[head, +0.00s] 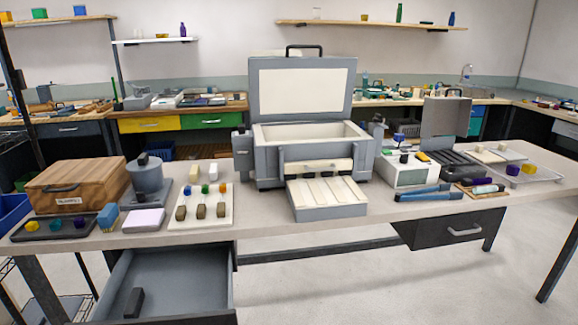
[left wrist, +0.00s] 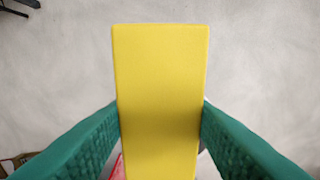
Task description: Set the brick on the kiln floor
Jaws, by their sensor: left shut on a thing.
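My left gripper (left wrist: 160,112) is shut on a yellow brick (left wrist: 160,65) in the left wrist view. The brick is a plain long block between the two green fingers, with the bare grey floor behind it. Neither gripper nor this brick shows in the head view. The kiln (head: 265,155) is a grey box at the middle of the table with a cream lining. Its lid (head: 301,85) stands open, upright at the back. The kiln's inner back wall shows, but its floor is hidden behind the front wall.
A cream slatted tray (head: 328,211) stands before the kiln. Left of it are a board (head: 228,215) with small coloured blocks, a grey pot (head: 146,172) and a wooden box (head: 85,178). A white device (head: 408,177) stands right. A drawer (head: 170,285) hangs open below the table.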

